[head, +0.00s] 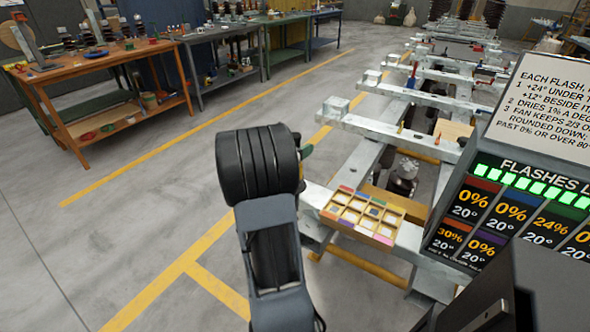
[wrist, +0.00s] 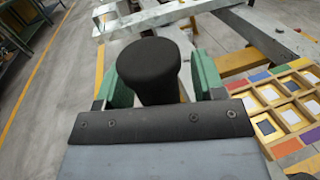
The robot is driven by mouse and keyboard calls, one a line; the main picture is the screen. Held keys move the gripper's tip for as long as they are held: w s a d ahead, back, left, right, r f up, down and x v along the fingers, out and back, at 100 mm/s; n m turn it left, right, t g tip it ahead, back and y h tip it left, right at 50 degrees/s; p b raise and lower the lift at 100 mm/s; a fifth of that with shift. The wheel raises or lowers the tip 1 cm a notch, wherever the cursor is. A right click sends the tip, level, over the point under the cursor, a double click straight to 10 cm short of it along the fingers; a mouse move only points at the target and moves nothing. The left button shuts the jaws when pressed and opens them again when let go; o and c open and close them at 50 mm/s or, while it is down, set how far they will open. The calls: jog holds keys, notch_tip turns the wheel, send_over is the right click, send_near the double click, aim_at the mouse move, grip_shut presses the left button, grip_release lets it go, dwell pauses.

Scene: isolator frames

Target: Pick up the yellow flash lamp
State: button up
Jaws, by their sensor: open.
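I cannot pick out a yellow flash lamp in either view. A shallow wooden tray (head: 402,212) with small compartments and coloured edge labels sits on the pale frame, right of my arm. Its compartments hold small pale and dark squares, too small to identify. The tray also shows at the right edge of the wrist view (wrist: 277,106), partly cut off. My gripper (wrist: 163,76) has its green fingers apart, with a dark rounded body showing between them. In the head view only a green part of my gripper (head: 306,151) shows behind my black arm, above and left of the tray.
A display panel (head: 512,205) with percentages and 20° readings stands at the right, below a text board (head: 545,95). The pale metal frame (head: 400,128) stretches back with several crossbars. A wooden workbench (head: 95,65) stands at the back left. The floor at left is clear.

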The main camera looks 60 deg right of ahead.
jog(key=shift+d, duration=0.1)
jog(key=shift+c, duration=0.4)
grip_shut()
dwell(0.4)
jog(key=shift+r, duration=0.1)
